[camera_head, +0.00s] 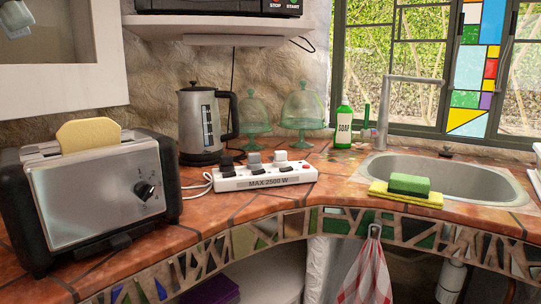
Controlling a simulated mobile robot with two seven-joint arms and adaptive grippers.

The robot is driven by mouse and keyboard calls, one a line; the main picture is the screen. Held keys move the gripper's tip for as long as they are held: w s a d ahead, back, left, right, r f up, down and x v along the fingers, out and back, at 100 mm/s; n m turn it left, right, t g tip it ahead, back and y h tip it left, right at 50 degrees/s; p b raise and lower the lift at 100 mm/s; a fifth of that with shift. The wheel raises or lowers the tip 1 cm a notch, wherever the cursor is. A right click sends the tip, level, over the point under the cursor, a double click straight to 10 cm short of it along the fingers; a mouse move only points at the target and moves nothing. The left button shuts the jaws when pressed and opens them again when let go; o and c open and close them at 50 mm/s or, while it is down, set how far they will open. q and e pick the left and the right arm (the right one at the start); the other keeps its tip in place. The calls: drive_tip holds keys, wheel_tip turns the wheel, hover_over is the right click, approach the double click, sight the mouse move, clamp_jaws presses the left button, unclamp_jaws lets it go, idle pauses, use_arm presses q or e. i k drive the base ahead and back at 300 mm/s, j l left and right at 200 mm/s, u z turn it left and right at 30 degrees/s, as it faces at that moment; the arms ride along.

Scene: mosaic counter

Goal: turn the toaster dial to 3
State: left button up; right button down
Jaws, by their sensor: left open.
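The toaster (95,195) stands at the left end of the counter, silver in front with black ends. A slice of bread (89,135) sticks up from its top slot. My right gripper is out of view.
A power strip (265,182) with several plugs lies right of the toaster. Behind it are a kettle (201,125) and two green glass domes (302,108). Further right are a soap bottle (344,126), a sponge (409,185) and the sink (450,178). A pale cabinet (113,60) hangs above the toaster.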

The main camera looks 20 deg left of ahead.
sight(143, 190)
drive_tip(key=k+l, duration=0.3)
drive_tip(key=l, duration=0.15)
drive_tip(key=k+l, duration=0.25)
drive_tip(key=l, duration=0.15)
drive_tip(key=k+l, duration=0.3)
drive_tip(key=l, duration=0.15)
drive_tip(key=k+l, duration=0.25)
drive_tip(key=l, duration=0.15)
